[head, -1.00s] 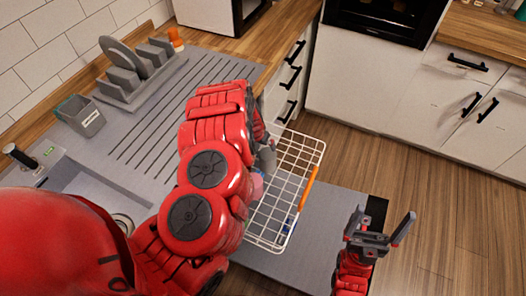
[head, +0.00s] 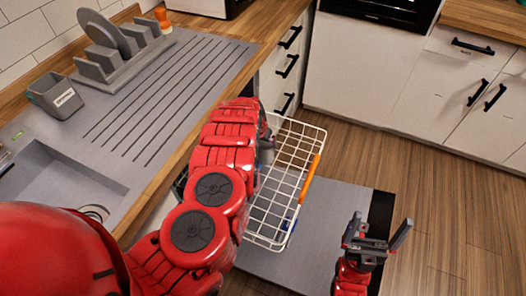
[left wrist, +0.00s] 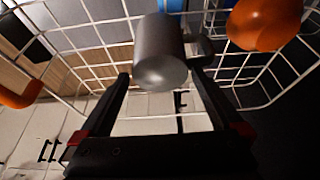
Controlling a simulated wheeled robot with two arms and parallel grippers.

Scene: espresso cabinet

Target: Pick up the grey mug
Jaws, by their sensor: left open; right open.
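The grey mug (left wrist: 160,55) is inside a white wire basket (left wrist: 100,48) in the left wrist view, with its handle to the right. My left gripper (left wrist: 160,78) is open, with one fingertip on each side of the mug's near end. Contact with the mug cannot be told. In the head view my left arm hides most of the left gripper and part of the basket (head: 291,152). A small grey shape beside the arm there may be the mug or the gripper. My right gripper (head: 381,232) is open and empty, right of the basket.
An orange rounded object (left wrist: 262,22) lies in the basket right of the mug, with a blue item (left wrist: 173,5) behind. The basket has an orange handle (head: 311,179). The counter (head: 150,110) holds a plate rack (head: 118,62) and a grey container (head: 55,97). Wooden floor is clear at right.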

